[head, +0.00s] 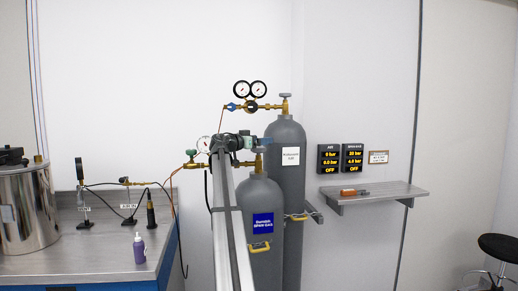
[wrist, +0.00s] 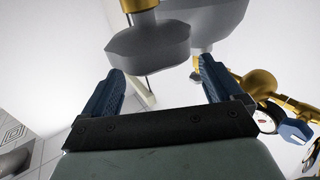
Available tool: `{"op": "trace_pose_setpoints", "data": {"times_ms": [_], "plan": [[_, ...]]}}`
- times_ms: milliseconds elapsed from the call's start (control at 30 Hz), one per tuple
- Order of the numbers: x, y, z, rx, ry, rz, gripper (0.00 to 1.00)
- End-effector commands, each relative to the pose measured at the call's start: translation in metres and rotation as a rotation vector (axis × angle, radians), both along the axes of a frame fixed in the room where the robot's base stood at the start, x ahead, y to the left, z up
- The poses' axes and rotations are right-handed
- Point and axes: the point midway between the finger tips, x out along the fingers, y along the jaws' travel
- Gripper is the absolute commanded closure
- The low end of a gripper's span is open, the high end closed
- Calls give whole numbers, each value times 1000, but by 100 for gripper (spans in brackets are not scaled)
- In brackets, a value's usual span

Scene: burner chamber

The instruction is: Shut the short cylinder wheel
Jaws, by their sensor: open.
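The short grey cylinder (head: 262,218) with a blue label stands in front of the taller cylinder (head: 289,145) in the head view. My arm comes up in front of it, and my gripper (head: 248,143) is at its valve, where its wheel is too small and covered to make out. In the wrist view a dark grey wheel (wrist: 150,45), apparently the short cylinder's, sits on a brass stem just beyond my gripper (wrist: 159,72). The two blue fingers are open, one on each side of the gap facing the wheel. Nothing is between them.
Brass fittings and gauges (wrist: 268,118) lie close to the right finger in the wrist view. The tall cylinder's regulator with two gauges (head: 250,89) is above. A bench (head: 105,250) stands left and a wall shelf (head: 375,193) right.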

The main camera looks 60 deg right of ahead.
Motion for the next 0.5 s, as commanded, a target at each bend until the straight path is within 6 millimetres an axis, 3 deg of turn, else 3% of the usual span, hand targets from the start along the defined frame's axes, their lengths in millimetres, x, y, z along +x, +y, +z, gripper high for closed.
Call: {"op": "trace_pose_setpoints", "data": {"times_ms": [233, 500], "plan": [[1, -1, 42, -1, -2, -1, 7], [0, 0, 61, 0, 0, 0, 7]]}}
